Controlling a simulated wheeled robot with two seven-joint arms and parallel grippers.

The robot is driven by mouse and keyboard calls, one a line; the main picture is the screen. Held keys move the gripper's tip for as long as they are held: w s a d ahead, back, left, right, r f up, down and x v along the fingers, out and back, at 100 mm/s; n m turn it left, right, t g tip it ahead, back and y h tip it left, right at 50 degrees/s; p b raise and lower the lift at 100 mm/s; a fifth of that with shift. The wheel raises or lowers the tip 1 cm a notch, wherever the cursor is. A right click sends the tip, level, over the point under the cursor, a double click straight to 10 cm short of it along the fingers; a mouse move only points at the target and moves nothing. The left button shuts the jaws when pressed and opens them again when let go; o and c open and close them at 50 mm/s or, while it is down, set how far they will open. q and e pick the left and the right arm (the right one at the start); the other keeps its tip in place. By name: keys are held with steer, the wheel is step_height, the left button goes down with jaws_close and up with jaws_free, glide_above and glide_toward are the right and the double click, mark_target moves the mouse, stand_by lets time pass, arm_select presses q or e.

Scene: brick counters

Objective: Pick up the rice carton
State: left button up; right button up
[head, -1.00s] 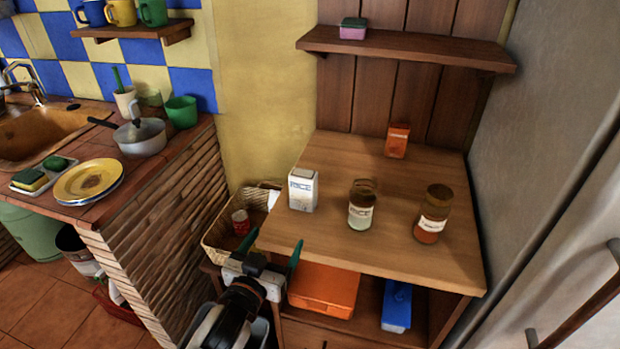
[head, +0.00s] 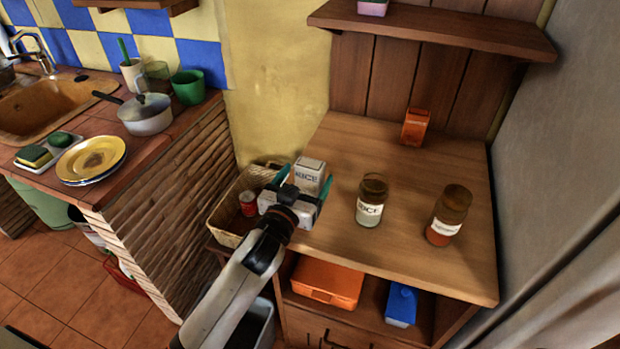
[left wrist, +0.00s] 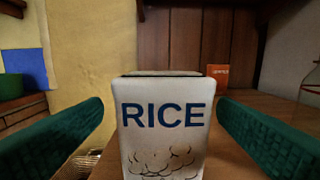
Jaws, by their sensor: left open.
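The rice carton (head: 310,173) is a white box with blue lettering, upright on the wooden cabinet top at its left side. It also fills the middle of the left wrist view (left wrist: 167,135), its RICE label facing the camera. My left gripper (head: 303,187) is open at the carton, with one green finger on each side of it. In the left wrist view gaps show between the fingers and the carton. The gripper hides the carton's lower part in the head view. My right gripper is not in view.
A jar with a rice label (head: 371,203) and a jar with reddish contents (head: 447,217) stand to the right. An orange box (head: 415,127) stands at the back. A wicker basket (head: 228,217) is at the left. A shelf (head: 440,32) hangs above.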

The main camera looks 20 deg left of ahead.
arm_select(q)
steer(key=w, duration=0.4)
steer(key=shift+w+d, duration=0.15)
steer(key=shift+d, duration=0.15)
steer(key=shift+r, duration=0.1)
steer(key=c, duration=1.1)
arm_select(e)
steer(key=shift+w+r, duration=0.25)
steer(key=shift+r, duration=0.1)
